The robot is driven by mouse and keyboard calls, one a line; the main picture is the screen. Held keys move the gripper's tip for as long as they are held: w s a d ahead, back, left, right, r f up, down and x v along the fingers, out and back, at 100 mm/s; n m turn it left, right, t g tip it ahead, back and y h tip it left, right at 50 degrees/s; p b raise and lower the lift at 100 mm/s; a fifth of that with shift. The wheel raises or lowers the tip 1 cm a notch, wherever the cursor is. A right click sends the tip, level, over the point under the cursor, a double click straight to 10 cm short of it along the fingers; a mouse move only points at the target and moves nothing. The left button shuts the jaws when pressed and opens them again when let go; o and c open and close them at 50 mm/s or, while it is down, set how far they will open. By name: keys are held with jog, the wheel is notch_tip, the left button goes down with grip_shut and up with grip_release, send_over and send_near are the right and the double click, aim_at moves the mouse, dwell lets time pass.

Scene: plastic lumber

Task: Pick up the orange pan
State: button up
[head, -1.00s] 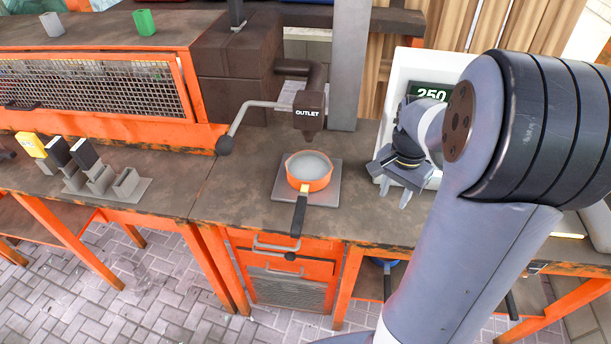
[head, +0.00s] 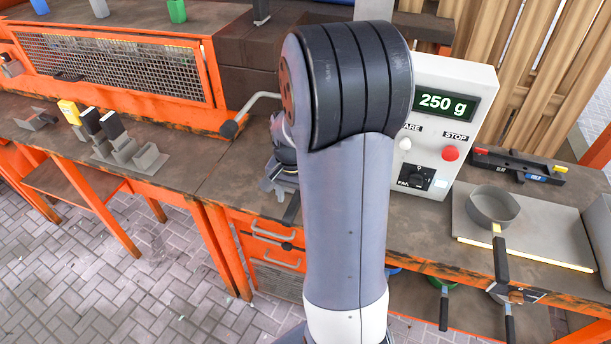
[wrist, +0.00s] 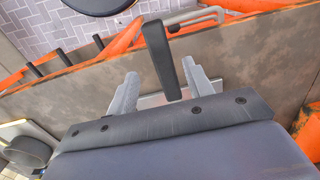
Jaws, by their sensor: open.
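The orange pan's body is hidden in both views now. Its dark handle (wrist: 160,58) shows in the wrist view, lying between the two fingers of my gripper (wrist: 159,70). The fingers are apart, with a gap on each side of the handle. In the head view my gripper (head: 278,178) is partly covered by my own arm, over the bench where the pan stands. A dark piece, probably the handle's end (head: 292,208), shows just below it.
A white scale unit (head: 438,125) reading 250 g stands right of my arm. A grey pan (head: 493,207) sits on a plate (head: 550,240) farther right. Small containers (head: 125,150) stand on the left bench. A lever (head: 245,112) sticks out near my gripper.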

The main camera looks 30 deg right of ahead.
aim_at(292, 207)
jog(key=shift+a+f, duration=0.15)
jog(key=shift+f, duration=0.45)
jog(key=shift+w+a+f+p, duration=0.1)
jog(key=shift+f+p, duration=0.4)
jog(key=shift+f, duration=1.75)
grip_shut()
